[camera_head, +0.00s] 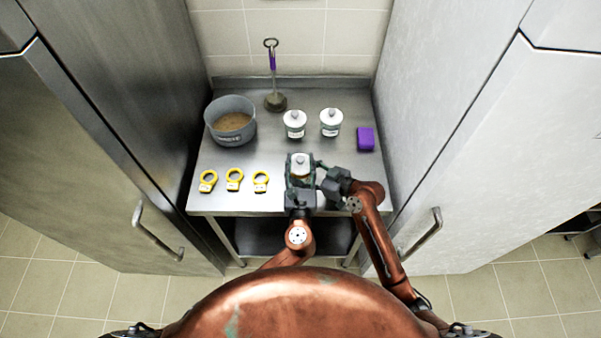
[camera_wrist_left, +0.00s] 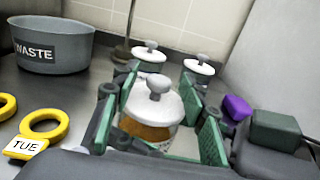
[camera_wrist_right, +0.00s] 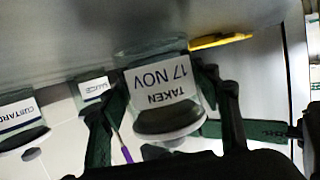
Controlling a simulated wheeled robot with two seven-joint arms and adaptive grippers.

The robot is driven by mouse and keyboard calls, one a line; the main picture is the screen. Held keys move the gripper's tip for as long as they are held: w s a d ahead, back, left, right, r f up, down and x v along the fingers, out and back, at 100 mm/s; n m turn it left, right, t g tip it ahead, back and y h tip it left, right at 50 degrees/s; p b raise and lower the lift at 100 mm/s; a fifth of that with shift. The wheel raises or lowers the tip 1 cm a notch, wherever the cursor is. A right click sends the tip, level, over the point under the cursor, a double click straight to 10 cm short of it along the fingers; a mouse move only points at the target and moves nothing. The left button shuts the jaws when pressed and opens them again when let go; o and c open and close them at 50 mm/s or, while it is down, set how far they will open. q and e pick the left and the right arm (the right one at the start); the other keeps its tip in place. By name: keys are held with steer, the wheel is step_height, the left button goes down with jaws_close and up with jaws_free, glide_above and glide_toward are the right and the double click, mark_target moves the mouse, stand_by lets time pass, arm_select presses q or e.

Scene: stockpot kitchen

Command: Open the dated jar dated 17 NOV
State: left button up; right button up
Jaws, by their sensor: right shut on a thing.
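The jar (camera_head: 300,173) stands near the counter's front edge. It has a white lid with a grey knob (camera_wrist_left: 159,87) and orange-brown contents (camera_wrist_left: 146,130). Its label (camera_wrist_right: 162,84) reads TAKEN 17 NOV, upside down in the right wrist view. My right gripper (camera_wrist_right: 160,115) comes in from the right and is shut on the jar, one finger on each side. My left gripper (camera_head: 299,172) comes from the front. Its fingers stand apart on either side of the jar and lid, with a gap at the right. The lid appears on the jar; whether it is loose I cannot tell.
Two more lidded jars (camera_head: 295,124) (camera_head: 331,122) stand behind. A grey WASTE pot (camera_head: 222,106) is back left, beside a purple-handled utensil (camera_head: 273,78). Several yellow tags (camera_head: 234,178) lie front left. A purple block (camera_head: 366,139) lies right. Tall cabinets flank the counter.

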mark_target(300, 158)
arm_select(q)
steer(key=shift+w, duration=0.65)
steer(key=shift+c, duration=0.5)
jaws_close()
steer(key=shift+r, duration=0.25)
steer(key=shift+r, duration=0.85)
steer(key=shift+r, duration=2)
